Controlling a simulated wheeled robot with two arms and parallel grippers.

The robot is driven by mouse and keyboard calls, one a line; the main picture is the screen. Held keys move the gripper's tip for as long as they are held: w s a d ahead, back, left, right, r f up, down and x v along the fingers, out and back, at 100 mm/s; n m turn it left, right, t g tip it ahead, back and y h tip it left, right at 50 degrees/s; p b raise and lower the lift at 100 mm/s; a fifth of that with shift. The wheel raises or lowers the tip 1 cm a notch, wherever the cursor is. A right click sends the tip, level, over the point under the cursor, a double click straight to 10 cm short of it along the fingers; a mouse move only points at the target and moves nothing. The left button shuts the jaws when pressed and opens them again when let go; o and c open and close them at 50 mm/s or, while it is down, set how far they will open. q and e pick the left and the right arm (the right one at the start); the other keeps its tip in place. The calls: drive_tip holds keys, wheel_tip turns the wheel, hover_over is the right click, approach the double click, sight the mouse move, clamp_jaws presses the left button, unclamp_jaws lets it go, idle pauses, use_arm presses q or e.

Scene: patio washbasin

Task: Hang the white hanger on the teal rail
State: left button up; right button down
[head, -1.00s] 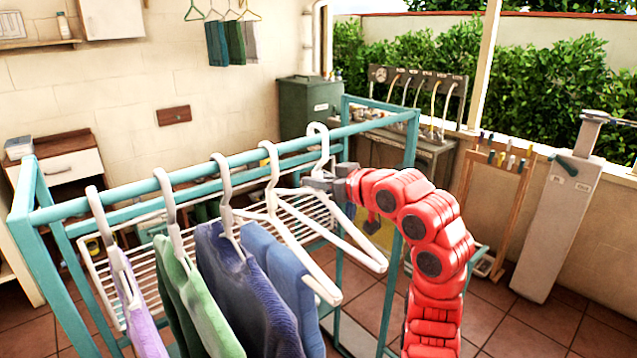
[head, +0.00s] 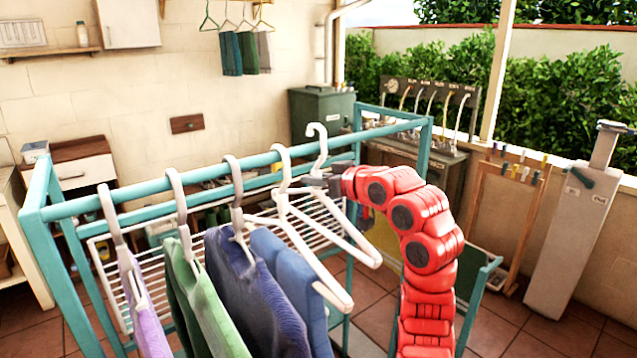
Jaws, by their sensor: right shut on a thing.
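The teal rail (head: 137,185) runs from the lower left to the upper right across the rack. My right gripper (head: 318,180) is shut on the neck of a white hanger (head: 352,238), just below its hook. The hook stands at the rail, its top above the bar. I cannot tell whether it is around the rail or in front of it. The hanger's arms slope down to the right, close to another white hanger (head: 284,158) on the rail and partly overlapping it. My left gripper is not in view.
Hangers with lilac (head: 148,310), green (head: 208,310) and navy (head: 250,290) garments hang to the left, with a light blue cloth (head: 292,280) beside them. The rail right of the held hanger is bare. A white wire rack (head: 112,285) lies behind the garments.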

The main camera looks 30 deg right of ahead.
drive_tip(key=shift+f, duration=0.1)
idle(0.4)
drive_tip(key=shift+f+b, duration=0.7)
drive_tip(key=shift+f, duration=0.5)
drive_tip(key=c, duration=0.7)
unclamp_jaws()
drive_tip(key=shift+c, duration=0.2)
drive_tip(key=v, duration=0.3)
drive_tip(key=f+p+v, duration=0.1)
drive_tip(key=v, duration=0.3)
drive_tip(key=f+v, duration=0.1)
drive_tip(key=v, duration=0.2)
drive_tip(key=shift+s+f+p, duration=0.1)
drive_tip(key=shift+s+p, duration=0.3)
drive_tip(key=shift+s, duration=0.25)
drive_tip(key=shift+s+f, duration=0.1)
drive_tip(key=shift+s, duration=0.45)
